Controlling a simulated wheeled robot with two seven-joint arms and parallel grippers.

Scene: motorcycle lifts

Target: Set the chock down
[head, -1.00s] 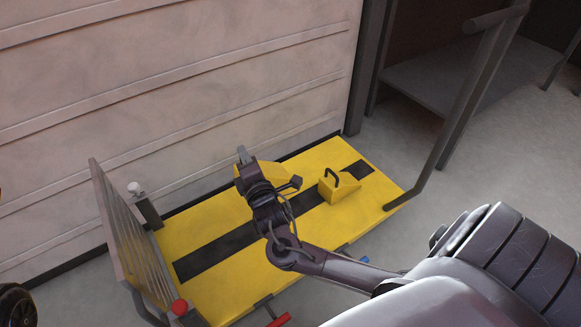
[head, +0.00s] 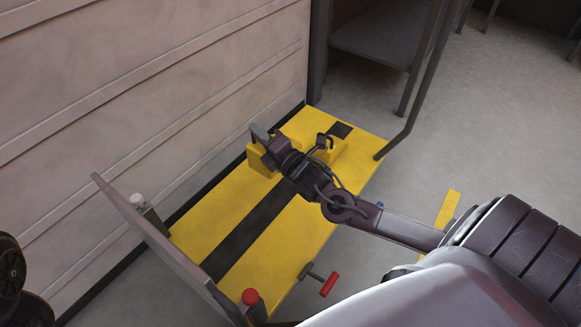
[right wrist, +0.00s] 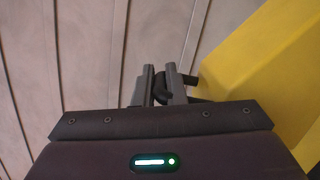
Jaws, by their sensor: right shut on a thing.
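My right gripper (head: 260,134) is shut on the black handle (right wrist: 188,84) of a yellow chock. The chock (head: 259,160) shows partly behind the gripper, over the wall side of the yellow lift platform (head: 215,200). In the right wrist view the yellow chock (right wrist: 262,65) fills the right side. I cannot tell whether its underside touches the platform. A second yellow chock (head: 336,150) with a black handle sits on the platform toward its far end, partly hidden by my right wrist. My left gripper is not in view.
A panelled wall (head: 120,90) runs along the platform's far side. An upright plate (head: 165,245) stands at its near end. A red-topped post (head: 251,300) and a red-handled lever (head: 329,284) stick out at the near side. A dark frame with a shelf (head: 375,45) stands behind. Grey floor is open at right.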

